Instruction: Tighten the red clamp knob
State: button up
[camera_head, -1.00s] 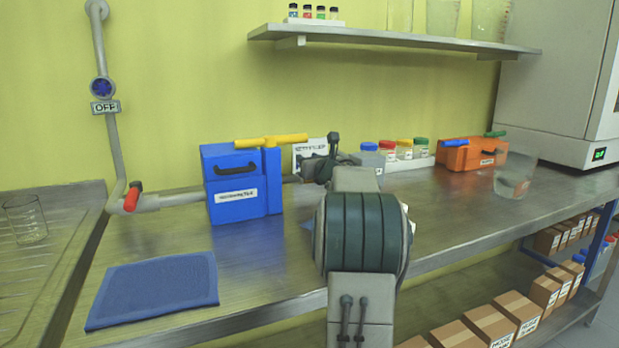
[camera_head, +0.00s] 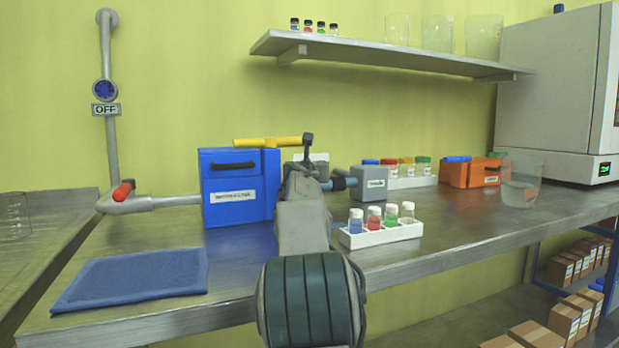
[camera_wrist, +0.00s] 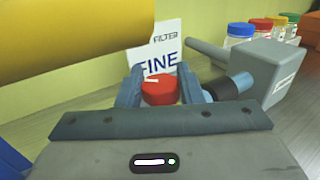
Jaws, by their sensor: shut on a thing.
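The red clamp knob (camera_wrist: 159,91) is round with a white mark on top. It sits between the two fingers of my gripper (camera_wrist: 158,88) in the wrist view, and the fingers are closed on its sides. The knob is hidden behind my arm in the head view. A blue and black pipe joint (camera_wrist: 228,87) and a grey box (camera_wrist: 262,70) are just right of the knob; the grey box also shows in the head view (camera_head: 374,183). A white card reading "FILTER" and "FINE" (camera_wrist: 166,42) stands behind the knob.
A blue box (camera_head: 239,188) with a yellow handle (camera_head: 270,142) stands left of my arm; the handle looms close at upper left in the wrist view (camera_wrist: 75,40). A white vial rack (camera_head: 382,235) is at right front. A blue mat (camera_head: 130,280) lies front left.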

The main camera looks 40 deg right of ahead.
jog(key=shift+h, duration=0.3)
jog(key=o, duration=1)
jog(key=shift+c, duration=0.2)
jog(key=shift+r, duration=0.1)
jog(key=n+t+y+p, duration=0.1)
jog(key=y+p, duration=0.1)
jog(key=p, duration=0.1)
jog(key=shift+r, duration=0.15)
jog(key=n+t+y+p, duration=0.1)
jog(key=n+y+p, duration=0.1)
jog(key=p, duration=0.2)
jog(key=shift+s+d+t, duration=0.1)
jog(key=shift+d+t, duration=0.05)
jog(key=shift+t, duration=0.15)
jog(key=n+y+p, duration=0.1)
jog(key=y+p, duration=0.1)
jog(key=p, duration=0.2)
jog(key=n+t+y+p, duration=0.1)
jog(key=n+y+p, duration=0.1)
jog(key=y+p, duration=0.1)
jog(key=shift+t+p, duration=0.3)
jog(key=shift+p, duration=0.1)
jog(key=n+y+p, duration=0.1)
jog(key=y+p, duration=0.1)
jog(key=p, duration=0.3)
jog(key=shift+n+y, duration=0.3)
jog(key=shift+n, duration=0.1)
